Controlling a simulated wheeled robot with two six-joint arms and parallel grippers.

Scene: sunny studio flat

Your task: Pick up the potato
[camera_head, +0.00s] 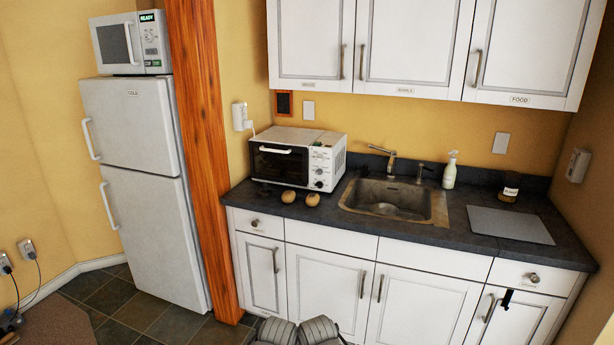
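Two small round brown things that look like potatoes sit on the dark counter in front of the toaster oven. The left potato (288,196) is close beside the right potato (312,199), with a small gap between them. Both are near the counter's front edge and nothing covers them. Neither of my grippers shows in this view. Two grey ribbed parts at the bottom middle edge may be my own, but no gripper fingers can be made out there.
A white toaster oven (297,158) stands behind the potatoes. The sink (436,208) is to their right, then a grey board (510,225), a soap bottle (450,171) and a jar (510,187). A wooden post (203,150) and fridge (150,190) stand left. Cabinets hang above.

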